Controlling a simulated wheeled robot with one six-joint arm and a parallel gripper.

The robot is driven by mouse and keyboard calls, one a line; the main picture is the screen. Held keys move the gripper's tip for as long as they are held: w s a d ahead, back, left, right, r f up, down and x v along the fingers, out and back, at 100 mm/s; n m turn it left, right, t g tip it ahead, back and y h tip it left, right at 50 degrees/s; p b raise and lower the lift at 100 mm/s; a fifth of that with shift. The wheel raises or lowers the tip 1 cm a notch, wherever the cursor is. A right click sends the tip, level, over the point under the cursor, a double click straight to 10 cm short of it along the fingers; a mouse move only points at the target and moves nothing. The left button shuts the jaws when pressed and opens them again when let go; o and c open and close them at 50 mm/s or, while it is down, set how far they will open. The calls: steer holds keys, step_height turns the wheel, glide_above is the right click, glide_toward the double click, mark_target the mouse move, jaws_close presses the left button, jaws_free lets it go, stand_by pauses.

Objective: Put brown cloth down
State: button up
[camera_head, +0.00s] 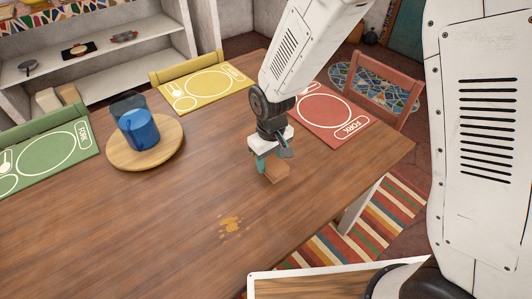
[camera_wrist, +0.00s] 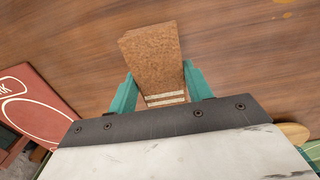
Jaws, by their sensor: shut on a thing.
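The brown cloth (camera_wrist: 153,60) is a folded, rough-textured brown block with pale stripes near one end. In the wrist view it sits between the two teal fingers of my gripper (camera_wrist: 158,88), which are shut on its striped end. In the head view the cloth (camera_head: 278,172) hangs below my gripper (camera_head: 268,163), over the wooden table (camera_head: 180,220), near the red placemat. I cannot tell whether the cloth touches the table top. A yellow-orange stain (camera_head: 230,225) lies on the table, in front of and left of the cloth.
Yellow (camera_head: 208,85), red (camera_head: 332,118) and green (camera_head: 48,160) placemats lie along the table edges, with chairs behind.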

steer(key=w, duration=0.5)
steer(key=shift+w+a+f, duration=0.2)
steer(key=shift+a+f, duration=0.05)
steer(key=shift+a, duration=0.1)
steer(key=shift+w+f, duration=0.1)
steer(key=shift+f, duration=1.65)
steer(key=shift+f, duration=0.15)
steer(key=o, duration=1.1)
